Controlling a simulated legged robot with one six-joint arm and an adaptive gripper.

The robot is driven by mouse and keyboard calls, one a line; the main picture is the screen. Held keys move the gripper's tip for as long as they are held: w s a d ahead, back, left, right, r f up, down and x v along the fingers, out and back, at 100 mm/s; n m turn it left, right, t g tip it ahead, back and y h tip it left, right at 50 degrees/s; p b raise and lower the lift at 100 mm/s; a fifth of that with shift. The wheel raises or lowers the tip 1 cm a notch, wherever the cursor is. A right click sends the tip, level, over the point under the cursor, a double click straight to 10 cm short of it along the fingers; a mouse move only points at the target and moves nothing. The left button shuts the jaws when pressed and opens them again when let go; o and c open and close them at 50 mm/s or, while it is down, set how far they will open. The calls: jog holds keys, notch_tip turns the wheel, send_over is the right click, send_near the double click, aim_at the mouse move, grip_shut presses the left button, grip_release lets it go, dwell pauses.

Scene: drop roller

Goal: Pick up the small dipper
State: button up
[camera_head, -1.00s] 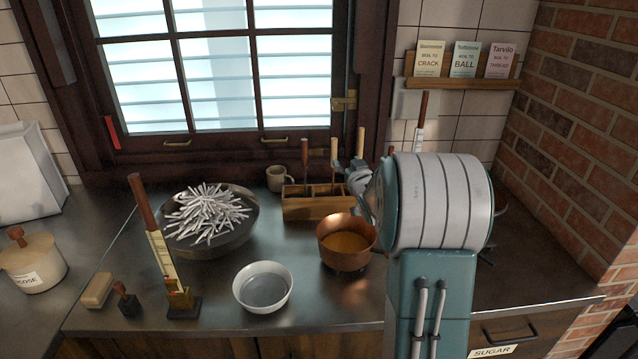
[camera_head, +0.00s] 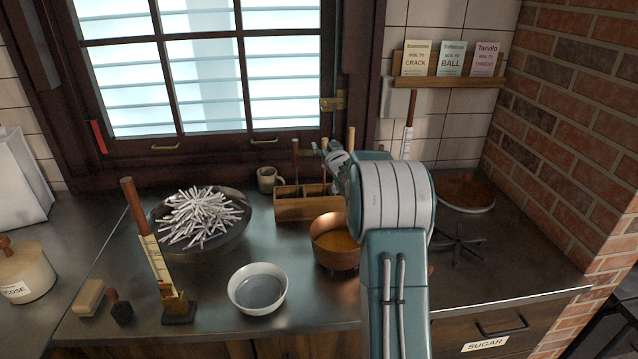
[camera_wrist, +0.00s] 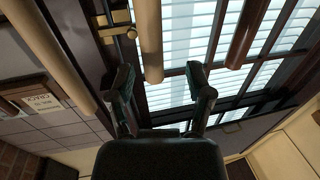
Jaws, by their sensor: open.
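A wooden rack (camera_head: 292,211) stands at the back of the counter below the window, with several upright tools in it. A dark handle (camera_head: 295,158) and a paler handle (camera_head: 351,138) rise from it. I cannot tell which tool is the small dipper; the tool heads are hidden. My gripper (camera_head: 333,152) is at the rack's handles, partly hidden by my arm. In the wrist view my gripper (camera_wrist: 161,88) is open and empty. A pale handle (camera_wrist: 149,40) shows beyond and roughly between its fingers, with a brown handle (camera_wrist: 245,35) to the right and a thick pale one (camera_wrist: 48,50) to the left.
A copper pot (camera_head: 334,254) stands in front of the rack, close to my arm. A white bowl (camera_head: 258,289), a dark bowl of white sticks (camera_head: 203,220) and a thermometer on a stand (camera_head: 158,255) are left. A mug (camera_head: 268,179) is beside the rack.

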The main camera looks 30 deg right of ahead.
jog(key=shift+w+d+f, duration=0.1)
jog(key=shift+w+d, duration=0.2)
jog(key=shift+w, duration=0.3)
jog(key=shift+w+d, duration=0.35)
jog(key=shift+d, duration=0.1)
jog(key=shift+a, duration=0.3)
grip_shut()
jog(key=shift+d, duration=0.15)
